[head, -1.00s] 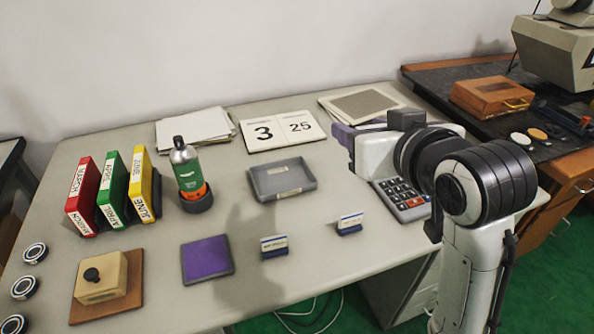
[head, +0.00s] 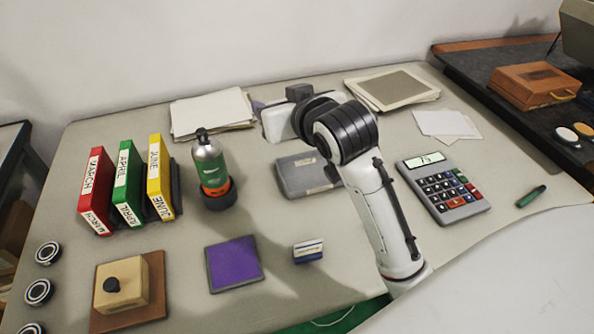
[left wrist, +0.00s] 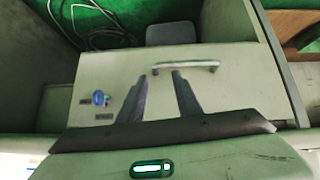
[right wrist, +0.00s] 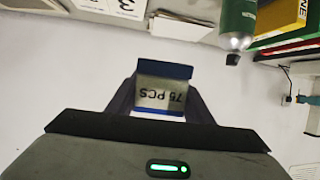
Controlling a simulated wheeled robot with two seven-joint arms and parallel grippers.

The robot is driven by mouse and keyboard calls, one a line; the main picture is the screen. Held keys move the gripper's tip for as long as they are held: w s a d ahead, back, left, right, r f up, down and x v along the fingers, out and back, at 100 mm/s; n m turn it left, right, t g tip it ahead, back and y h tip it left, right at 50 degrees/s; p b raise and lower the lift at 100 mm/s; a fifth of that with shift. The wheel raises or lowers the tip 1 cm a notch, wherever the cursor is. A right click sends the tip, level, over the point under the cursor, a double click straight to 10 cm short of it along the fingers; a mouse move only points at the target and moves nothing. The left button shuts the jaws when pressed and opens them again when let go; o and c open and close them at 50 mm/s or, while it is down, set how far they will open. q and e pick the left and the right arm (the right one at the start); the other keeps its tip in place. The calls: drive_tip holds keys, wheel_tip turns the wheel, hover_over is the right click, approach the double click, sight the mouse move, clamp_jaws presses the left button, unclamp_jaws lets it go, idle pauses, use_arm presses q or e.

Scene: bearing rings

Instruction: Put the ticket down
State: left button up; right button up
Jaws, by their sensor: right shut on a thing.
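The ticket (right wrist: 163,92) shows in the right wrist view as a small pale card reading "75 PCS", with blue bands along two edges. My right gripper (right wrist: 160,88) is shut on it, and the wall is behind it. In the head view the right gripper (head: 257,108) is near the back of the desk, right of the paper stack; the ticket is hidden there. A similar blue-and-white ticket stand (head: 308,251) is on the desk near the front edge. My left gripper (left wrist: 160,78) is open and empty, facing a drawer front with a handle.
A green bottle (head: 209,162), binders (head: 127,183), paper stack (head: 212,112), purple pad (head: 234,264) and calculator (head: 443,189) stand around. The calendar (right wrist: 122,8) shows in the right wrist view.

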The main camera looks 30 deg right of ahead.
drive_tip(key=w+d+f+m+h, duration=0.1)
drive_tip(key=w+d+f+h, duration=0.15)
drive_tip(key=d+f, duration=0.95)
hover_over(310, 172)
drive_tip(key=shift+y, duration=0.35)
wheel_tip(310, 172, down, 7)
drive_tip(key=shift+s+f+b, duration=0.1)
drive_tip(key=shift+f+b, duration=0.1)
drive_tip(key=shift+b, duration=0.15)
drive_tip(key=shift+f, duration=2.2)
drive_tip(key=shift+f+b, duration=0.15)
drive_tip(key=shift+b, duration=0.2)
drive_tip(key=o, duration=1.1)
